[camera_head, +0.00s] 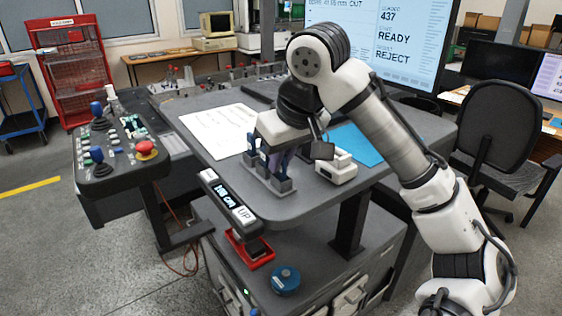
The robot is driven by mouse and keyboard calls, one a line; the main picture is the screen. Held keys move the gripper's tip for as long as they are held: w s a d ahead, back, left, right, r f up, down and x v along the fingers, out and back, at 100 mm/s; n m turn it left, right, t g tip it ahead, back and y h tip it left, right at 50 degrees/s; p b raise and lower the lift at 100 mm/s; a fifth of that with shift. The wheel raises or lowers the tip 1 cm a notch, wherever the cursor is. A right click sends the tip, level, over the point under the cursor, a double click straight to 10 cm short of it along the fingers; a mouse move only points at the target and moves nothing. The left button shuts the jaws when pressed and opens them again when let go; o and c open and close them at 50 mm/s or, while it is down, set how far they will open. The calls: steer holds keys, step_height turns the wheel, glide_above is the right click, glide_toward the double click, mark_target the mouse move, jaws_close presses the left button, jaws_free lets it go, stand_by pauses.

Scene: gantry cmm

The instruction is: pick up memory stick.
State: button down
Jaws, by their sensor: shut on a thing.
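My gripper (269,182) points down over the front left part of the grey table (310,198), with its white body above and its fingertips low, close to the table top. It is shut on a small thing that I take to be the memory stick. The fingers hide most of that thing, and its shape and colour are too small to make out. Dark grey blocks and blue parts show around the fingertips; I cannot tell which belong to the gripper. I cannot tell whether the held thing touches the table.
A white boxy device (336,171) stands just right of my gripper. A white paper sheet (217,131) and a blue sheet (358,145) lie behind. A control console (120,150) with joysticks and a red button stands left. A display bar (228,202) lines the table's front left edge.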

step_height(320, 180, up, 20)
steer(key=shift+p, duration=0.4)
stand_by(0.3)
step_height(320, 180, up, 3)
steer(key=p, duration=0.4)
steer(key=shift+r+p, duration=0.2)
steer(key=shift+p, duration=0.15)
steer(key=shift+d+f, duration=0.1)
stand_by(0.3)
